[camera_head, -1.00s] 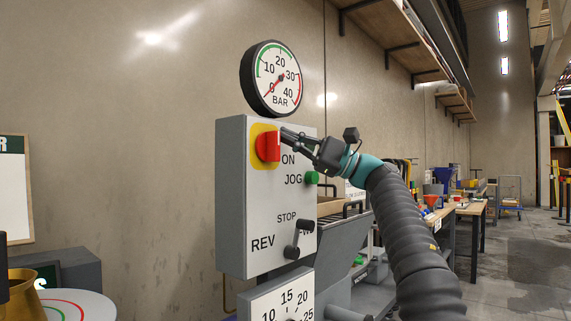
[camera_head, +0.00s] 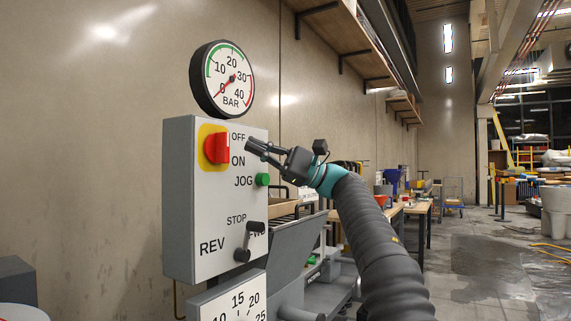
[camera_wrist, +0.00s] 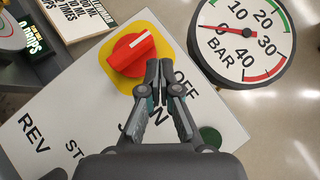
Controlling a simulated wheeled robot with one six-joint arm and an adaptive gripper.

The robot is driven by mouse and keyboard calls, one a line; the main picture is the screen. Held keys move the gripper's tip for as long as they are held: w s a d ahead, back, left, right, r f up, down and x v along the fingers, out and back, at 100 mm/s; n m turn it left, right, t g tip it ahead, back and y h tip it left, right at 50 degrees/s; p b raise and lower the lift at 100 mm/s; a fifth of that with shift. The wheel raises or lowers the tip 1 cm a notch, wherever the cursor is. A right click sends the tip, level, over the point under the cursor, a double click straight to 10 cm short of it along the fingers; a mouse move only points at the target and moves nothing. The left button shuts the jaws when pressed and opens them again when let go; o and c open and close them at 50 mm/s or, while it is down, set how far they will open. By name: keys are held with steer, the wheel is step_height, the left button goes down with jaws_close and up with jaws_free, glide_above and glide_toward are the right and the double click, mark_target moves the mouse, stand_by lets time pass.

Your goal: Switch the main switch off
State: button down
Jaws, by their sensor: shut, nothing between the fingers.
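The main switch (camera_head: 217,148) is a red knob on a yellow plate at the top of the grey control panel (camera_head: 181,225). OFF and ON labels stand to its right. In the wrist view the knob (camera_wrist: 131,53) shows a raised handle with a white mark towards its upper right end. The handle looks roughly upright relative to the panel. My gripper (camera_head: 252,147) is shut and empty, its tips just right of the knob and the OFF label. In the wrist view my fingertips (camera_wrist: 159,66) overlap the yellow plate's edge; the exact gap to the panel is unclear.
A round pressure gauge (camera_head: 222,79) hangs just above the panel. A green JOG button (camera_head: 262,180) and a dark lever (camera_head: 247,242) sit below the switch. A dial (camera_head: 235,303) is under the panel. Open floor (camera_head: 465,275) lies to the right.

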steer(key=v, duration=0.7)
steer(key=shift+d+f, duration=0.25)
steer(key=shift+d, duration=0.05)
steer(key=shift+w, duration=0.1)
